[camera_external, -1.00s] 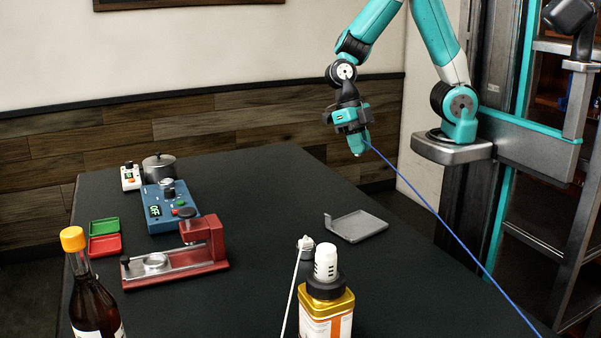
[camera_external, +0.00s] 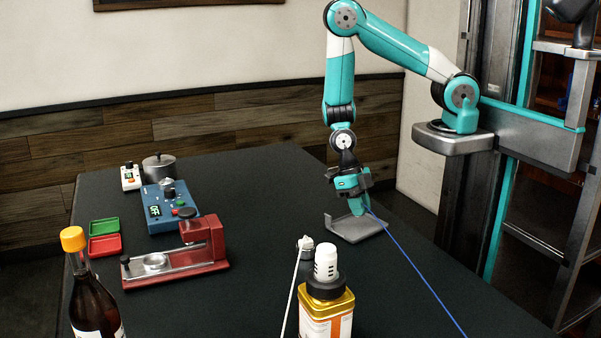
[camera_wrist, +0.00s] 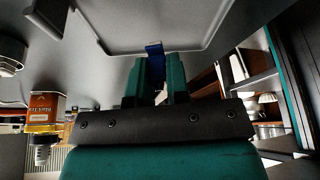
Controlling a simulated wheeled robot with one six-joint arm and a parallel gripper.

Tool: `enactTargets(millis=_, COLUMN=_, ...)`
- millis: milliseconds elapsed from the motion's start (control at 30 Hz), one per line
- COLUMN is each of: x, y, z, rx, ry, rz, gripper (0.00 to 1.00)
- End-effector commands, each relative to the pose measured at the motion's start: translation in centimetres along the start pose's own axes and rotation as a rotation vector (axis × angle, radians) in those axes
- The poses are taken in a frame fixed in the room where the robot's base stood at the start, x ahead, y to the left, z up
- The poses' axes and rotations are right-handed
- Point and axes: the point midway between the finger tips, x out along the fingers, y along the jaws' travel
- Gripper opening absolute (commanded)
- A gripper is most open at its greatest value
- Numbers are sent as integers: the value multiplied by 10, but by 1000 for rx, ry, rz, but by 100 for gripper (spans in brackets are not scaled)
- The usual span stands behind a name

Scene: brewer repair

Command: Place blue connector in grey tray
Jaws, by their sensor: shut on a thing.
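My gripper (camera_external: 354,206) is shut on the blue connector and is low over the grey tray (camera_external: 345,232). In the wrist view the blue connector (camera_wrist: 154,50) shows between my teal fingertips (camera_wrist: 154,62), against the tray's grey surface (camera_wrist: 190,25). A blue cable (camera_external: 418,284) runs from the gripper down to the lower right. In the external view my fingers hide the connector itself. I cannot tell whether the connector touches the tray.
A white connector (camera_external: 306,243) with a white cable stands just left of the tray. A yellow-topped canister (camera_external: 327,306) is in front. A red device (camera_external: 180,260), blue box (camera_external: 168,208) and bottle (camera_external: 92,300) are at left. The table right of the tray looks clear.

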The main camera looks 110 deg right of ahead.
Motion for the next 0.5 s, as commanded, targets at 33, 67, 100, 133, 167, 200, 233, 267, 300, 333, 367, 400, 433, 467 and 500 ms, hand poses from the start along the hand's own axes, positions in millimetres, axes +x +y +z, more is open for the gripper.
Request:
enactTargets(millis=33, x=6, y=0, z=2, rx=1, ry=3, rz=-3, gripper=0)
enactTargets(millis=67, x=10, y=0, z=4, rx=1, ry=4, rz=-3, gripper=0)
enactTargets(millis=100, x=14, y=0, z=6, rx=1, ry=3, rz=-3, gripper=0)
enactTargets(millis=133, x=18, y=0, z=7, rx=1, ry=3, rz=-3, gripper=0)
enactTargets(millis=167, x=20, y=0, z=8, rx=1, ry=3, rz=-2, gripper=0)
enactTargets(millis=200, x=23, y=0, z=9, rx=1, ry=2, rz=-2, gripper=0)
enactTargets(millis=233, x=25, y=0, z=10, rx=1, ry=2, rz=-2, gripper=0)
enactTargets(millis=267, x=26, y=0, z=10, rx=1, ry=1, rz=-1, gripper=0)
enactTargets(millis=300, x=26, y=0, z=11, rx=1, ry=1, rz=0, gripper=0)
enactTargets(millis=333, x=26, y=0, z=11, rx=0, ry=0, rz=0, gripper=0)
enactTargets(millis=367, x=26, y=0, z=11, rx=0, ry=0, rz=0, gripper=0)
enactTargets(millis=400, x=26, y=0, z=11, rx=0, ry=0, rz=0, gripper=0)
enactTargets(millis=433, x=26, y=0, z=11, rx=0, ry=0, rz=0, gripper=0)
enactTargets(millis=467, x=26, y=0, z=11, rx=1, ry=0, rz=0, gripper=0)
enactTargets(millis=500, x=26, y=0, z=11, rx=1, ry=1, rz=0, gripper=0)
